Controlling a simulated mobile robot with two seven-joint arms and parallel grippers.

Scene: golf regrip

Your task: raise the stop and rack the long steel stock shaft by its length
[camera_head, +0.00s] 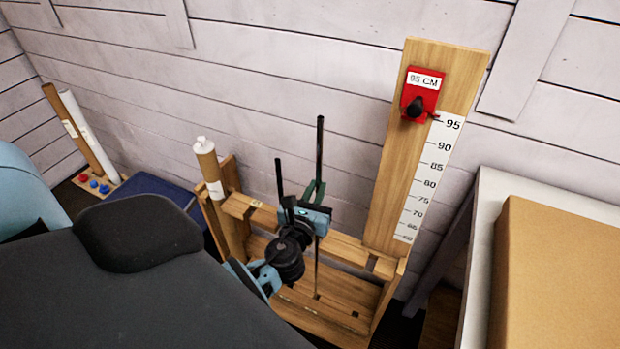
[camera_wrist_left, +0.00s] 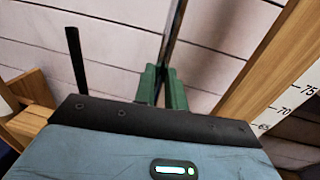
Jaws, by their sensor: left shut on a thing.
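My left gripper (camera_head: 317,190) is shut on a long, thin, dark shaft (camera_head: 320,145). The shaft stands nearly upright and runs down below the gripper towards the rack base; I cannot tell whether its foot rests there. In the left wrist view the green fingers (camera_wrist_left: 163,88) close around the shaft (camera_wrist_left: 175,35). The red stop (camera_head: 421,92), with a black knob and a "95 CM" label, sits at the 95 mark of the wooden scale board (camera_head: 395,150). A shorter black shaft (camera_head: 279,178) stands left of the held one. My right gripper is not in view.
The wooden rack (camera_head: 345,290) has slots in its base. A brown tube with a white cap (camera_head: 206,165) stands at its left. More tubes (camera_head: 80,130) stand at the far left. A white table with a cardboard box (camera_head: 560,270) is at the right.

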